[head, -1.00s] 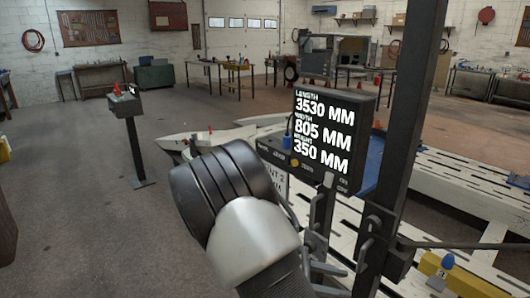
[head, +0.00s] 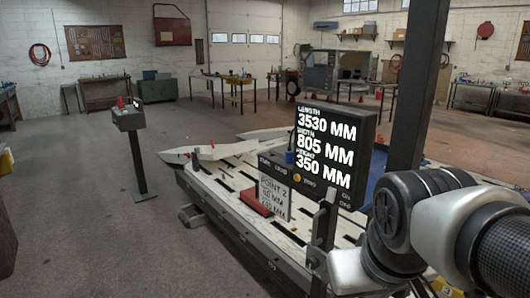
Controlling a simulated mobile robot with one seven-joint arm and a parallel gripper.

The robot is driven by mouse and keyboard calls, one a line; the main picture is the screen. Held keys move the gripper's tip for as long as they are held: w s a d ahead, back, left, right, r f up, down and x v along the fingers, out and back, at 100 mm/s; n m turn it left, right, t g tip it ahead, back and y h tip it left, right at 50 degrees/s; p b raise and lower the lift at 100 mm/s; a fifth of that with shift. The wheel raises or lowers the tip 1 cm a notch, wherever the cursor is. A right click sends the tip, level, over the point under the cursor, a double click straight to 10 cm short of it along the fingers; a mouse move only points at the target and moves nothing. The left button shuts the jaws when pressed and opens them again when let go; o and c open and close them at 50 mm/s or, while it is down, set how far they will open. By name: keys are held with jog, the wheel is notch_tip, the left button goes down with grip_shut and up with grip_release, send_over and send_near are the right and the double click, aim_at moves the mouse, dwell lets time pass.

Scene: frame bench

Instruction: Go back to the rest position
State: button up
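My arm shows at the lower right of the head view, in front of the frame bench (head: 225,178). The arm's end is cut off or hidden, and my gripper is not in view. A black display box (head: 333,150) on the bench reads length 3530 mm, width 805 mm, height 350 mm. A small white card (head: 273,197) marked "Point 2" stands below and left of the display.
A dark upright post (head: 421,85) rises behind my arm. A pedestal box (head: 129,118) with a red item on it stands on the left. The floor between pedestal and bench is clear. Worktables (head: 237,82) line the back.

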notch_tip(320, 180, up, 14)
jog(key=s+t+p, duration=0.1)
jog(key=p, duration=1.1)
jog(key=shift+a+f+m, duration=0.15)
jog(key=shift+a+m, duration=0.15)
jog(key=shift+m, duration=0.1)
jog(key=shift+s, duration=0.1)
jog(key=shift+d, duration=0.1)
